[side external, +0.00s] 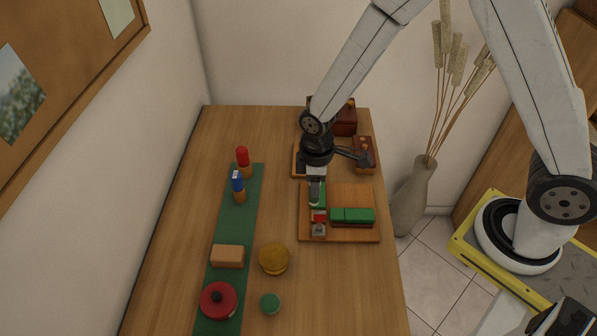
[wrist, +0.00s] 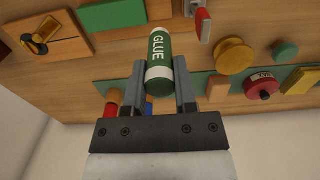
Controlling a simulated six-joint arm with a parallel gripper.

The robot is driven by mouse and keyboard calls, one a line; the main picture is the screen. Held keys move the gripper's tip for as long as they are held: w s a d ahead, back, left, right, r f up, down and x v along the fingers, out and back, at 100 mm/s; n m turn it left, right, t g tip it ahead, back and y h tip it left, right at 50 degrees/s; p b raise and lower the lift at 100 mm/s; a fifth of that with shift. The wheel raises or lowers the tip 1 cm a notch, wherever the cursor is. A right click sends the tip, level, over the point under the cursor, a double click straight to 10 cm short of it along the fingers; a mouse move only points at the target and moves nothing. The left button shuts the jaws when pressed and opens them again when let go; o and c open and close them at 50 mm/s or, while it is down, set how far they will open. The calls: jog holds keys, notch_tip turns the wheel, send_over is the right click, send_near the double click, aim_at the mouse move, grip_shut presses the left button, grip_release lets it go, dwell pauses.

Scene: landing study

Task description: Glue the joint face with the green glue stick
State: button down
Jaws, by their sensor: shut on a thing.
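My gripper (wrist: 161,80) is shut on the green glue stick (wrist: 160,60), whose white GLUE lettering shows between the fingers. In the side view my gripper (side external: 316,181) holds the glue stick (side external: 314,197) over the left part of a wooden board (side external: 365,194). A green-topped block (side external: 352,216) lies on that board. Beside it, at the board's lower left, is a red and grey clamp-like piece (side external: 318,224), also in the wrist view (wrist: 201,20). I cannot tell which surface is the joint face, or whether the stick touches anything.
A green mat (side external: 222,228) on the left bears red-topped (side external: 242,158) and blue-topped (side external: 238,184) pieces, a wooden block (side external: 227,256) and a red round tin (side external: 218,301). A yellow round piece (side external: 274,258) and green disc (side external: 270,303) stand beside it. A vase (side external: 411,198) is right of the table.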

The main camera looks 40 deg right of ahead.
jog(key=shift+f, duration=2)
jog(key=shift+f, duration=0.5)
jog(key=shift+s+d+r, duration=0.1)
jog(key=shift+s+d, duration=0.8)
jog(key=shift+s, duration=0.05)
jog(key=shift+w+a, duration=0.1)
jog(key=shift+w+a, duration=0.85)
